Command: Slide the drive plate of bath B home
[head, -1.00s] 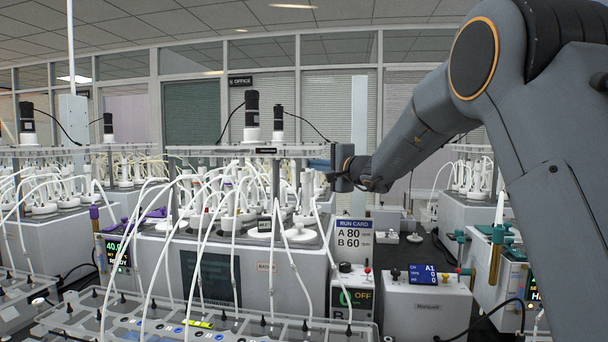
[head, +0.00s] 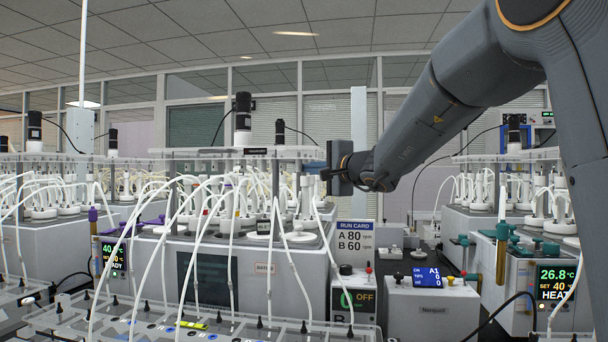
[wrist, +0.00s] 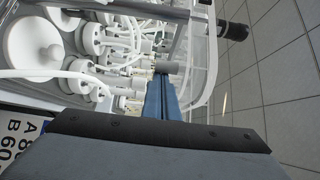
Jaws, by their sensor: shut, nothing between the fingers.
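The drive plate (head: 200,154) of bath B is a flat, clear plate raised above the vessels. It carries a black and white motor (head: 242,118). Bath B (head: 264,268) is a white box with white vessels and many hoses under the plate. My gripper (head: 314,168) is at the plate's right end, just below plate height. In the wrist view its blue fingers (wrist: 163,96) are shut together with nothing between them. The clear plate (wrist: 204,50) is close beside the fingertips there. I cannot tell whether they touch it.
A run card (head: 355,235) reading A 80, B 60 stands right of the bath. Another bath (head: 530,260) is at the right. Hoses arch across the front. The air above the plate is mostly clear.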

